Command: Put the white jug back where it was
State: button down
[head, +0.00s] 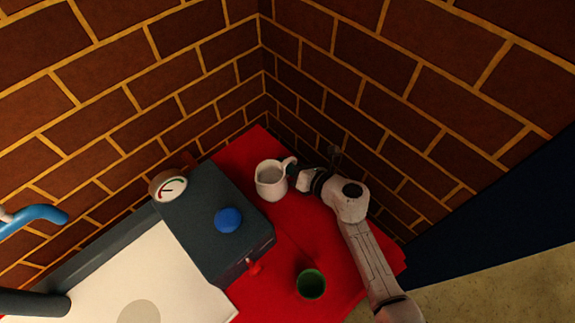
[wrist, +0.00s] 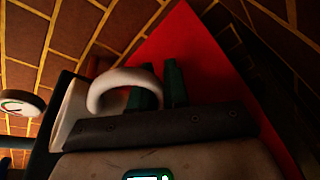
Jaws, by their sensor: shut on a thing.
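The white jug (head: 268,186) is at the back of the red tabletop (head: 345,262), close to the corner of the brick walls. It looks upright, with its handle toward the right. My gripper (head: 293,172) is at the handle side, coming from the right. In the wrist view the jug (wrist: 72,110) is at the left, and its handle loops over one dark green finger. The other finger is just right of the handle, so my gripper (wrist: 158,88) is shut on the handle. I cannot tell whether the jug's base touches the tabletop.
A dark grey box with a blue knob (head: 228,220) and a round gauge (head: 172,188) stands close left of the jug. A green cup (head: 311,284) stands on the red top nearer the front. Brick walls close in behind. The red top between jug and cup is clear.

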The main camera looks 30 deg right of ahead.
jog(key=shift+f, duration=0.15)
jog(key=c, duration=1.1)
grip_release()
jog(key=v, duration=1.2)
jog(key=shift+p, duration=0.35)
